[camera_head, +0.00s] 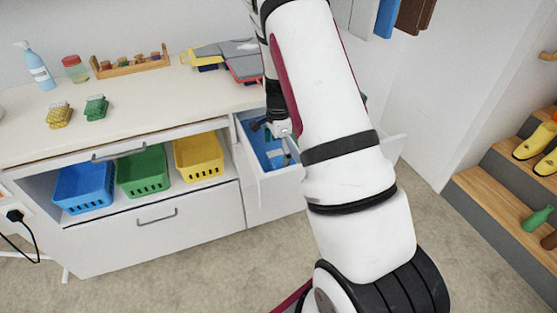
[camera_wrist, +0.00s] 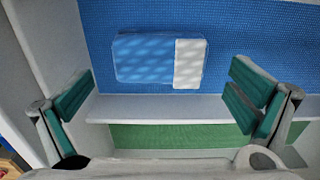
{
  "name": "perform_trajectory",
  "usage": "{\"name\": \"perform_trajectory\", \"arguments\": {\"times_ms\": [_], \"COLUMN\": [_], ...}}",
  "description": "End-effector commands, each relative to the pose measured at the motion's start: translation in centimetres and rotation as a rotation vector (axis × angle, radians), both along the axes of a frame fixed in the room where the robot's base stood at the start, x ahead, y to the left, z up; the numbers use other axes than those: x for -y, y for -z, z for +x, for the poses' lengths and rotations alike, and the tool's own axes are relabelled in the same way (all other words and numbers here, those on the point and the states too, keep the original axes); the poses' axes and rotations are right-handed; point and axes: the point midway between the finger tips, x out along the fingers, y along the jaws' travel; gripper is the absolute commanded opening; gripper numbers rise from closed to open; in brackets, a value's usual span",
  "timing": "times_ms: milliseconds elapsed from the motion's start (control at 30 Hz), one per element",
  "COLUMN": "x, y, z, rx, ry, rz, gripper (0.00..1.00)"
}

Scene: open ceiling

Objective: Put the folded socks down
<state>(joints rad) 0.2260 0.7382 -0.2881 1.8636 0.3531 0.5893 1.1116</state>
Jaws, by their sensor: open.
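The folded socks (camera_wrist: 145,60), a flat blue bundle with a white end, lie on the blue floor (camera_wrist: 235,30) of a compartment in the open white drawer (camera_head: 247,157). My gripper (camera_wrist: 161,95) is open, with its green-padded fingers spread wide at the left and right of the wrist view. Nothing is between the fingers, and the socks lie apart from them, farther into the compartment. In the head view my gripper (camera_head: 279,128) is over the drawer, and my arm hides part of the drawer.
A white divider (camera_wrist: 170,108) separates the blue compartment from a green-floored one (camera_wrist: 180,135). Blue (camera_head: 84,188), green (camera_head: 143,172) and yellow (camera_head: 198,157) baskets stand in the shelf on the left. Folded clothes (camera_head: 215,53) lie on the countertop (camera_head: 150,95).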

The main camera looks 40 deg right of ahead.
Motion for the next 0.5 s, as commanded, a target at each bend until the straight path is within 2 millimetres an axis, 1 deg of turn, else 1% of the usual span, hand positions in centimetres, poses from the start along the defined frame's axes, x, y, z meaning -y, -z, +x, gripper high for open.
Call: {"name": "perform_trajectory", "arguments": {"times_ms": [33,200,300,500], "x": [0.0,0.0,0.0,-0.2], "y": [-1.3,-4.6,-6.0,-7.7], "z": [0.1,0.1,0.1,0.0], "rx": [0.004,0.003,0.002,0.003], "ry": [-0.002,0.000,-0.001,-0.009], "rz": [-0.002,-0.001,-0.001,0.001], "gripper": [1.00,1.00,1.00,1.00]}}
